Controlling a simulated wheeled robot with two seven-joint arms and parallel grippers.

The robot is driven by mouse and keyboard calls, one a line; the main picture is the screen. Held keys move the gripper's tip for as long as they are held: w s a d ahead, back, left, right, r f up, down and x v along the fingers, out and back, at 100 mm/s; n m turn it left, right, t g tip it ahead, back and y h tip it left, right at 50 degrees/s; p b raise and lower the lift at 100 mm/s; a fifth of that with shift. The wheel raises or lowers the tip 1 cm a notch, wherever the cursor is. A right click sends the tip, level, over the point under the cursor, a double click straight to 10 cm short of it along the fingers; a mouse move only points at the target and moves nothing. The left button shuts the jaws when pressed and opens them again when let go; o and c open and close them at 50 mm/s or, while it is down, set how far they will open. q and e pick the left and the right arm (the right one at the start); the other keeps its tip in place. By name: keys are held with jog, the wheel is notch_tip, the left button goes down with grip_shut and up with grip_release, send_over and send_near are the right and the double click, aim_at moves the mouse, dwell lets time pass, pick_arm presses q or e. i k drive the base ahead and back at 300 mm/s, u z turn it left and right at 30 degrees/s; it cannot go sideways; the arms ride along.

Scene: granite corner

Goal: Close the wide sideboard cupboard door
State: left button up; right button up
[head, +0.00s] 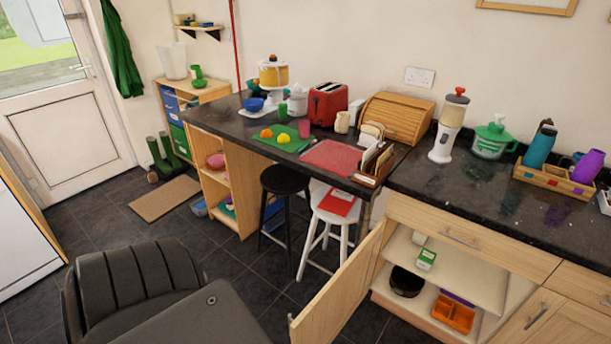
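The light-wood cupboard door (340,290) stands wide open at the lower middle of the head view. It is hinged at the left side of the cupboard opening and swings out into the room, with its free edge towards the bottom of the picture. The sideboard cupboard (455,265) is open to view, with a pale shelf inside. A green and white box (426,259) sits on the shelf. A dark bowl (406,283) and an orange divided tray (453,314) are lower down. Neither of my grippers is in view.
A white stool (335,217) and a black stool (285,181) stand left of the door, under the dark counter (505,210). Dark tiled floor (235,270) is free left of the door. A closed drawer (470,240) is above the opening.

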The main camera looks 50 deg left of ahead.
aim_at(322, 320)
jog(key=k, duration=0.45)
jog(key=u, duration=3.05)
jog(key=i, duration=1.7)
jog(key=z, duration=1.95)
jog(key=i, duration=0.7)
jog(key=z, duration=1.7)
